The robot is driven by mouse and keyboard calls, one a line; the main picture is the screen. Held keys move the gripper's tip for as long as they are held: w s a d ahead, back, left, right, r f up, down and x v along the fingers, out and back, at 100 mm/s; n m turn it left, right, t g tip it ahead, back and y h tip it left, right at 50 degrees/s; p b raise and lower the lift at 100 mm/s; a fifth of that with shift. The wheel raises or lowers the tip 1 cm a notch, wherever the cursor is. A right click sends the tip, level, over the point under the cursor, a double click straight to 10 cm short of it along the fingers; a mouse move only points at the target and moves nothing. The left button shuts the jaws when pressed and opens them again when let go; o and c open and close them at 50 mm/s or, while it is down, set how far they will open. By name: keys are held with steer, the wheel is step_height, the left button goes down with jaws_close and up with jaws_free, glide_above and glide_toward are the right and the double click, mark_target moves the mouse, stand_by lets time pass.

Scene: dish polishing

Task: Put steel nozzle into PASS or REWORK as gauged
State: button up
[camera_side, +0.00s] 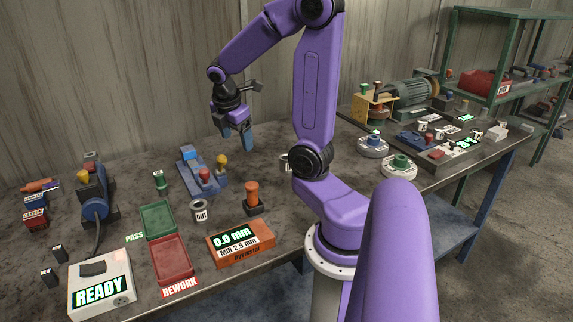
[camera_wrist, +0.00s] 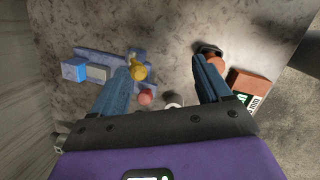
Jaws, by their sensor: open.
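My gripper (camera_side: 237,138) is open and empty, raised above the back of the bench. In the wrist view its blue fingers (camera_wrist: 163,70) are spread wide, with a yellow knob (camera_wrist: 138,70) and a red knob (camera_wrist: 145,97) seen beside the left finger. The green PASS tray (camera_side: 157,220) and the red REWORK tray (camera_side: 172,260) look empty. The orange gauge box (camera_side: 240,243) reads 0.0 mm, with MIN 2.5 mm below. A grey cup marked OUT (camera_side: 198,212) stands behind it. I cannot clearly pick out the steel nozzle.
A blue fixture (camera_side: 203,180) lies near the back, with an orange-topped device (camera_side: 252,197) to its right. A white READY box (camera_side: 101,285) is at front left, near a blue machine (camera_side: 95,195).

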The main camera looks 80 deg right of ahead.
steer(key=s+d+g, duration=0.2)
steer(key=s+d, duration=0.5)
steer(key=d, duration=0.5)
steer(key=shift+h, duration=0.4)
steer(key=x, duration=1.6)
steer(key=shift+w+a+f, duration=0.1)
steer(key=shift+a+f, duration=0.05)
steer(key=shift+f, duration=0.3)
steer(key=c, duration=1.3)
jaws_close()
steer(key=shift+r, duration=0.15)
